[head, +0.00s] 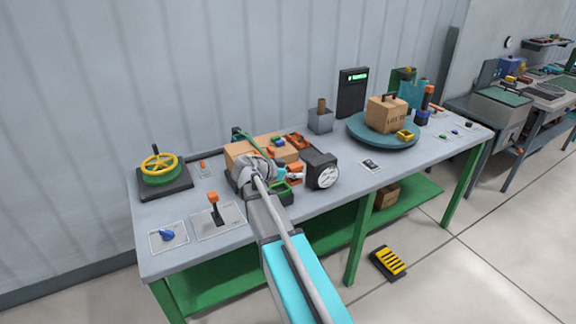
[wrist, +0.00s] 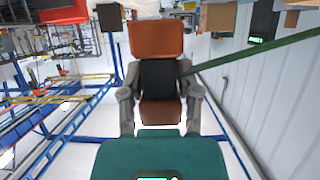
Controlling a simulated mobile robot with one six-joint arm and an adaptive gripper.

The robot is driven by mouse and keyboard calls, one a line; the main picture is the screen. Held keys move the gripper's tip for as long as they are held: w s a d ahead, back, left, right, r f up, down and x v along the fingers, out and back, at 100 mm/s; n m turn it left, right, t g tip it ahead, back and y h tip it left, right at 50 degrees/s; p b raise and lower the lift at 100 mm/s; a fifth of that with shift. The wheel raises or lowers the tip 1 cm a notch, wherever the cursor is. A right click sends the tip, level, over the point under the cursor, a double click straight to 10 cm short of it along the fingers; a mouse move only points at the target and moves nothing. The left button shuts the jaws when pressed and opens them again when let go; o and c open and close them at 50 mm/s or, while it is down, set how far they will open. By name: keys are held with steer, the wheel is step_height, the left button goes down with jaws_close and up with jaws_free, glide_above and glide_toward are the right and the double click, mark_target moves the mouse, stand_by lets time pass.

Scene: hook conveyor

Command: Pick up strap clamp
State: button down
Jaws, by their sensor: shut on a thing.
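The strap clamp (wrist: 158,38) has an orange and black body, and a green strap (wrist: 250,58) runs from it toward the upper right in the wrist view. My gripper (wrist: 160,82) has its grey fingers on both sides of the black middle part and is shut on it. In the head view my gripper (head: 262,172) is over the left-middle of the workbench, in front of a cardboard box. A thin green band shows just behind it there, and my arm hides most of the clamp's body.
The workbench (head: 330,195) holds a cardboard box (head: 240,152) with small coloured parts around it, a black gauge (head: 322,170), a green-yellow valve wheel (head: 160,168) and an orange-topped lever (head: 214,206). A teal turntable (head: 365,139) carries a carton (head: 386,114) at the right.

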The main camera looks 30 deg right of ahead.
steer(key=shift+s+d+r+p, duration=0.1)
steer(key=shift+s+r+p, duration=0.15)
steer(key=shift+s, duration=0.4)
steer(key=shift+s+d+r+p, duration=0.1)
steer(key=shift+s+r+p, duration=0.2)
steer(key=shift+s, duration=0.4)
steer(key=shift+s+r+p, duration=0.1)
steer(key=shift+s+r, duration=0.25)
steer(key=shift+s, duration=0.3)
